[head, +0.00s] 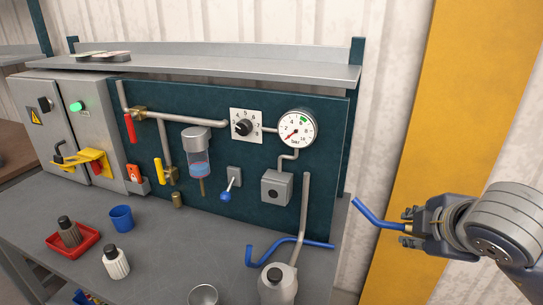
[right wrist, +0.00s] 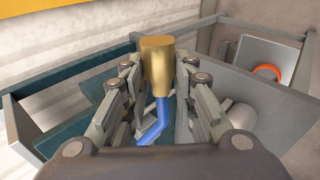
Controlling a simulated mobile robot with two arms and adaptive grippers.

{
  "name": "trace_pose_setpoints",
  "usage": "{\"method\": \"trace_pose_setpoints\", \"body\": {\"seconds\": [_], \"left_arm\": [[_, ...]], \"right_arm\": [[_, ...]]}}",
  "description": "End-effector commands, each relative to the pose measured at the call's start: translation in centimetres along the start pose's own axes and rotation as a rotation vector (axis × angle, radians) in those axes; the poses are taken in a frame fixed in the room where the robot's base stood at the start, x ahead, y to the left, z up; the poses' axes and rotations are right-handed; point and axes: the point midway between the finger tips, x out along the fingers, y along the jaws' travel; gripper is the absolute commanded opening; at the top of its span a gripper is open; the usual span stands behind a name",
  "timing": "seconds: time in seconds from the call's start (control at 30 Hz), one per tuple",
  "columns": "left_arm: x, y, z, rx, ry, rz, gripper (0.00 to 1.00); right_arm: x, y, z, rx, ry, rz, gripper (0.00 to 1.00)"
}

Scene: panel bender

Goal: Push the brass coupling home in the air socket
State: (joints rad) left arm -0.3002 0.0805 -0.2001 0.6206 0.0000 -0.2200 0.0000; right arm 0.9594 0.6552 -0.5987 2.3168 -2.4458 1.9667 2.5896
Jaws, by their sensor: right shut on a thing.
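My right gripper (head: 411,223) is at the right of the head view, in front of the yellow post and well to the right of the panel. It is shut on the brass coupling (right wrist: 157,62), which shows between the fingers in the right wrist view. A short blue hose (head: 371,215) extends from the coupling toward the left; it also shows in the wrist view (right wrist: 154,127). A grey box (head: 268,184) with a dark round opening, apparently the air socket, sits on the panel below the gauge, apart from the coupling. My left gripper is not in view.
A bottle-like grey container (head: 278,287), a blue bent tube (head: 288,244) and a metal bowl (head: 203,296) are at the bench front. A blue-knobbed lever (head: 226,196) and a pressure gauge (head: 297,130) are on the panel. Free air lies between gripper and panel.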

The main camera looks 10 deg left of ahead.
Motion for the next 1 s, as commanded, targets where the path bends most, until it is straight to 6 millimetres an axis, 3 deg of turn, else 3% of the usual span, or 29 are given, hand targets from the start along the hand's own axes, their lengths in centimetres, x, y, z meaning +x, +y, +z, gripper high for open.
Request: {"method": "trace_pose_setpoints", "body": {"seconds": [0.07,0.1,0.2,0.63,1.0], "left_arm": [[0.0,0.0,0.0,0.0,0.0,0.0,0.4],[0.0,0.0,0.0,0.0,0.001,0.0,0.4],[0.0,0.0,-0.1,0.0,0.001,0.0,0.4],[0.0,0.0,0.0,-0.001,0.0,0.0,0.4],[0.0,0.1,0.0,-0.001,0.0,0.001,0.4]], "right_arm": [[0.0,0.1,0.0,0.0,0.0,0.001,0.05],[0.0,0.1,0.0,0.0,0.0,0.001,0.3],[0.0,0.1,0.0,-0.001,0.0,0.001,0.49],[-0.6,0.1,0.0,-0.002,0.002,0.003,0.49],[-5.3,0.3,0.0,-0.004,0.0,0.009,0.49]]}}
